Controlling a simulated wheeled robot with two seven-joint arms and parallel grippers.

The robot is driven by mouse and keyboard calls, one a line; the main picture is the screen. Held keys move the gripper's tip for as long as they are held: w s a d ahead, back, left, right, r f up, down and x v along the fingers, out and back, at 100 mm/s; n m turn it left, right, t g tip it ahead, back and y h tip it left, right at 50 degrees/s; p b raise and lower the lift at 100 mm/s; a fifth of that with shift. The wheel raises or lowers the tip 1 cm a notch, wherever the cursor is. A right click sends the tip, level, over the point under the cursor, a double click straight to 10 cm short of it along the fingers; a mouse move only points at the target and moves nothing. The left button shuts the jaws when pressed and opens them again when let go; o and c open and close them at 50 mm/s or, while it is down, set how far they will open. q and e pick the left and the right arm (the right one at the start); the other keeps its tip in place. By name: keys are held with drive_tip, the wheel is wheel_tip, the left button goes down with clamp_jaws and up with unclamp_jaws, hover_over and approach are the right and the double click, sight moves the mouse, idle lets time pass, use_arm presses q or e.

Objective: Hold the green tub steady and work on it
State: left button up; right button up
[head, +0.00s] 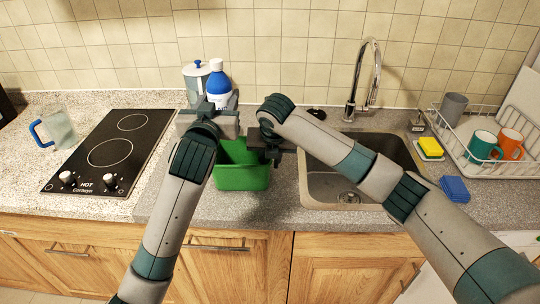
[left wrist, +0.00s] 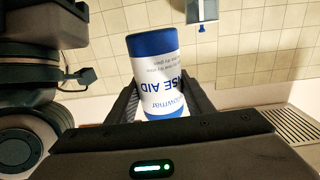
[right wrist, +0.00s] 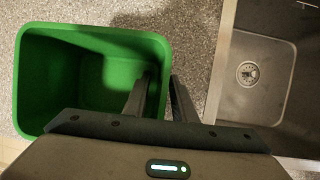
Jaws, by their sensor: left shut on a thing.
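The green tub (head: 242,172) stands on the counter left of the sink. It also shows from above in the right wrist view (right wrist: 42,85) and looks empty in its visible part. My right gripper (right wrist: 160,85) is at the tub's right wall, with one finger inside the rim and one outside. Whether the fingers press on the wall I cannot tell. My left gripper (left wrist: 160,95) is shut on a white and blue rinse aid bottle (left wrist: 158,75). The bottle also shows in the head view (head: 217,83), behind the tub; the gripper hides its lower part.
A canister with a blue knob (head: 196,80) stands beside the bottle. The cooktop (head: 112,150) and a clear jug (head: 58,130) are at left. The sink (head: 335,188) with its tap (head: 352,85) is at right. Beyond are a yellow sponge (head: 431,146), blue cloth (head: 454,189) and dish rack (head: 500,172).

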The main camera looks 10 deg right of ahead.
drive_tip(key=shift+w+f, duration=0.1)
drive_tip(key=shift+f, duration=0.3)
clamp_jaws()
